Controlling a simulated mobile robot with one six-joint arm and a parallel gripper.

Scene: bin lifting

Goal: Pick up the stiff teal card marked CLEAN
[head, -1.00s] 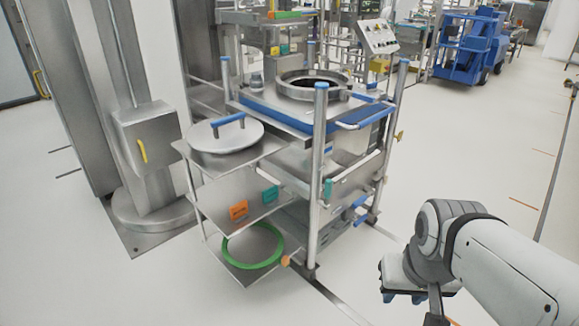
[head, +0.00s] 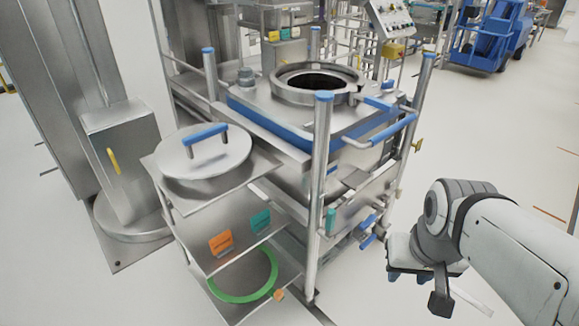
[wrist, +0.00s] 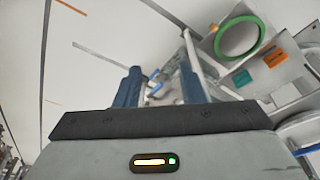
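The teal card (head: 260,221) stands on the middle shelf of the side rack, beside an orange card (head: 221,243). Its lettering is too small to read. In the wrist view the teal card (wrist: 243,78) is at the right, outside the finger gap, with the orange card (wrist: 273,59) beside it. My gripper (head: 408,277) is at the lower right in the head view, well apart from the rack. In the wrist view my gripper (wrist: 160,83) has its two blue fingers spread with nothing held between them.
A lid with a blue handle (head: 205,151) lies on the rack's top shelf, and a green ring (head: 243,276) lies on its bottom shelf. A steel post (head: 319,190) of the bin frame stands between my gripper and the cards.

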